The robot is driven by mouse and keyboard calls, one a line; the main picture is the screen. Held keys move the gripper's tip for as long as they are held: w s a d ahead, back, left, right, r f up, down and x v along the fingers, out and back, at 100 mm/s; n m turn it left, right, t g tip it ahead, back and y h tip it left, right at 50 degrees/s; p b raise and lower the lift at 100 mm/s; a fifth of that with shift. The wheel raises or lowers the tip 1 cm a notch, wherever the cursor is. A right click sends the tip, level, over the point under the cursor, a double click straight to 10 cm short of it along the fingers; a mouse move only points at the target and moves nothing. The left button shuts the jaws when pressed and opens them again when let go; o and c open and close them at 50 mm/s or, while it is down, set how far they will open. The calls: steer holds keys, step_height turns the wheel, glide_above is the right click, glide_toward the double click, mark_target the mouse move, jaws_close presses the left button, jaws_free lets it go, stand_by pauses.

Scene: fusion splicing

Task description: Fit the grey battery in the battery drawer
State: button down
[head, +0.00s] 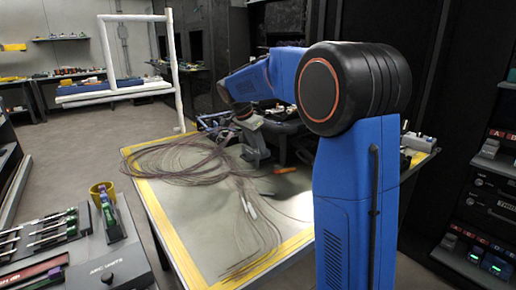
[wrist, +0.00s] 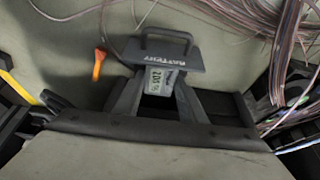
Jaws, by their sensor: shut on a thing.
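In the wrist view my gripper (wrist: 160,88) is shut, with its two dark fingers on either side of the grey battery (wrist: 166,74). The battery shows a pale label with dark print. Just beyond it is the dark front of the battery drawer (wrist: 188,58), lettered BATTERY, with a loop handle on its far side. The battery overlaps the drawer in this view; I cannot tell whether it sits inside or is held above. In the head view my gripper (head: 246,116) is over the table, and the battery and drawer are too small to make out surely.
A tangle of thin brown fibres (head: 180,160) covers much of the table's left and middle. An orange-handled tool (wrist: 98,66) lies left of the drawer. A dark machine stands behind my gripper. At the lower left is a grey console (head: 112,262) with a yellow cup (head: 101,194).

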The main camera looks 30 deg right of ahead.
steer(key=shift+f, duration=0.1)
steer(key=c, duration=1)
jaws_free()
steer(key=shift+c, duration=0.2)
steer(key=v, duration=1.7)
